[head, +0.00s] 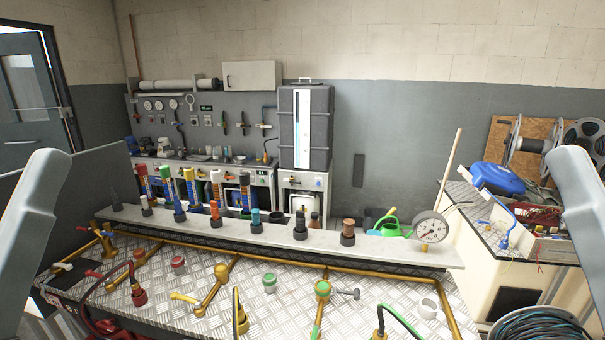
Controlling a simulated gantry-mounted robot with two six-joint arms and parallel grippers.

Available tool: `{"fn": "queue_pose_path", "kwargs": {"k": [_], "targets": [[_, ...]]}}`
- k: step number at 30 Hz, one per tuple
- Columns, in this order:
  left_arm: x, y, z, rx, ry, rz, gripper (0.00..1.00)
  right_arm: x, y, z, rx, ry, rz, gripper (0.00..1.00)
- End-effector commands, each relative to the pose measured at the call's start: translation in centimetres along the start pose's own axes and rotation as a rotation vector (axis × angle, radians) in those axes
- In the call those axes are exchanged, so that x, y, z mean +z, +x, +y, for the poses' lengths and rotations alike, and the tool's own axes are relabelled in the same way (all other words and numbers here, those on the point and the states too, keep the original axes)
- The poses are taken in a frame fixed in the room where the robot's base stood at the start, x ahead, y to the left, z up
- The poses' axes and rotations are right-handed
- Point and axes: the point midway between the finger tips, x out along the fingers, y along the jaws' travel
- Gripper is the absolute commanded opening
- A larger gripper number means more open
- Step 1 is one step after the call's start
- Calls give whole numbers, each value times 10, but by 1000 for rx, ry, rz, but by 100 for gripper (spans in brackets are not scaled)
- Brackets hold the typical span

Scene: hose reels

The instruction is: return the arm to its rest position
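Part of my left arm stands raised at the left edge of the head view, a smooth grey link. Part of my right arm stands raised in the same way at the right edge. Both are cut off by the bottom or side of the picture. Neither gripper's fingers show, so I cannot see whether they hold anything. No arm link touches the workbench (345,310) in view.
The metal bench carries brass pipes, hoses and valves. A side table at right holds a blue case (497,178). The air above the bench is clear.

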Motion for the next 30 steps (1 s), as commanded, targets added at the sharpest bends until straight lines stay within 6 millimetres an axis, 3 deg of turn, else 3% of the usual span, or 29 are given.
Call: {"fn": "queue_pose_path", "kwargs": {"k": [1,5,18,24,30], "targets": [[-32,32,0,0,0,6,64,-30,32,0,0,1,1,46],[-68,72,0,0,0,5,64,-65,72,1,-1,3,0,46],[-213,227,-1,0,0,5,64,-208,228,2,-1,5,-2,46],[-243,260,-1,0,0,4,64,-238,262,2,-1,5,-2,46],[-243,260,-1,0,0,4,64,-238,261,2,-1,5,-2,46]]}}
